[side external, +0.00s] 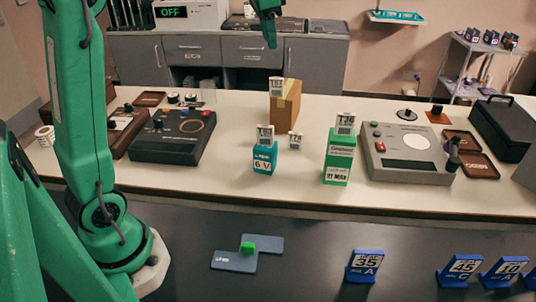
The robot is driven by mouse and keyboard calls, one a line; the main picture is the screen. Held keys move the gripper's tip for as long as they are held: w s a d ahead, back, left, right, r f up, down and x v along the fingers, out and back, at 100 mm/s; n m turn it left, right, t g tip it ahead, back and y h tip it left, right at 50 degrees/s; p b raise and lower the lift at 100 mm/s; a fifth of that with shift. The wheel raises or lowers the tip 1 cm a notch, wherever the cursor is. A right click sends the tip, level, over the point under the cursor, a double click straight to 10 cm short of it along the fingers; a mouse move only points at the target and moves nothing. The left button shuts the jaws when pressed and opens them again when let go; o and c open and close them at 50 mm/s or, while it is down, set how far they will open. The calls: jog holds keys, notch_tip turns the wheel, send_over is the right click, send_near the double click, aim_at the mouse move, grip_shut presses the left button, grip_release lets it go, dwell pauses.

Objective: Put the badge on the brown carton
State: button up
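The brown carton (289,104) stands upright on the cream bench, near its middle. A small white printed tag (276,86) shows at its upper left front. Another small white tag (295,140) stands low in front of the carton, apart from the boxes. I cannot tell for certain which item is the badge. My gripper (269,42) hangs at the top of the view, above and behind the carton in the picture, clear of the bench items. Its upper part is cut off by the frame. I see nothing held, and its finger gap is not visible.
A teal 6 V box (264,158) and a green box (339,160) stand near the carton, each with a white tag. A black console (173,135) is left, a grey console (408,152) right.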

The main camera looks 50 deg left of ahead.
jog(key=s+d+f+n+t, duration=0.1)
jog(key=s+d+f, duration=0.1)
jog(key=s+f, duration=0.2)
jog(key=s+d+f+n+t, duration=0.1)
jog(key=s+d+f+n, duration=0.1)
jog(key=s, duration=0.9)
jog(key=s+d+f+n+t, duration=0.1)
jog(key=s+d+f, duration=0.3)
jog(key=s+f, duration=0.2)
jog(key=shift+s+f+n, duration=0.15)
jog(key=shift+s+n, duration=0.25)
jog(key=shift+s, duration=0.75)
jog(key=shift+o, duration=0.3)
jog(key=shift+d, duration=0.1)
